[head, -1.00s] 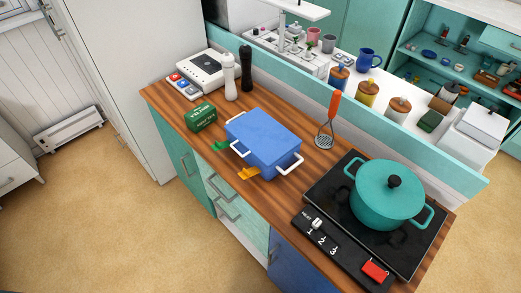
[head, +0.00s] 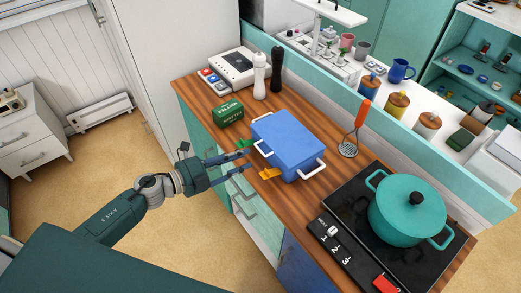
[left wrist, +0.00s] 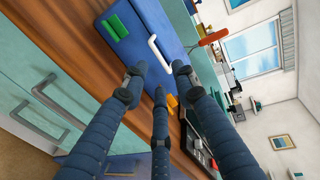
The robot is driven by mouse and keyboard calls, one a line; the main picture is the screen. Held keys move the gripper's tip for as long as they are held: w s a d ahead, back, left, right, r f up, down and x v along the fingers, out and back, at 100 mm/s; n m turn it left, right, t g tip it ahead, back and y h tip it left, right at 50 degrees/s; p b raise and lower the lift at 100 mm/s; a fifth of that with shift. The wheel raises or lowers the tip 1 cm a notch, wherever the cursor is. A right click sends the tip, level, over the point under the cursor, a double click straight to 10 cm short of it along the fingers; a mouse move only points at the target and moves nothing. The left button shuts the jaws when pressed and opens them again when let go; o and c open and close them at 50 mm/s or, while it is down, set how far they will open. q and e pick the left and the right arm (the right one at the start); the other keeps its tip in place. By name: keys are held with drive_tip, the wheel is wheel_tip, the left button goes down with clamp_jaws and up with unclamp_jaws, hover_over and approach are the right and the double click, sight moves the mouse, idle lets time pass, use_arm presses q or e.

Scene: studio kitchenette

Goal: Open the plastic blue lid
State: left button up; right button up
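The blue box with its blue lid (head: 292,138) sits on the wooden counter, closed, with white handles at its ends. A green clip (head: 244,143) and an orange clip (head: 270,174) stick out on its near side. My left gripper (head: 238,163) is open and empty, just off the counter's front edge, with its fingers pointing at the box. In the left wrist view the box (left wrist: 150,30) lies beyond the spread fingers, with the green clip (left wrist: 115,27) and a white handle (left wrist: 158,54) showing. My right gripper is not in view.
A green carton (head: 228,112) stands left of the box. White and black grinders (head: 260,76) stand behind it. A teal pot (head: 408,208) sits on the black hob (head: 350,215). Drawers with handles (head: 245,205) line the counter front.

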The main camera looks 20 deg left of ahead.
sight(261, 152)
use_arm(q)
drive_tip(key=p+x, duration=0.1)
drive_tip(key=x, duration=0.7)
drive_tip(key=shift+c, duration=0.5)
drive_tip(key=shift+s+f, duration=0.1)
clamp_jaws()
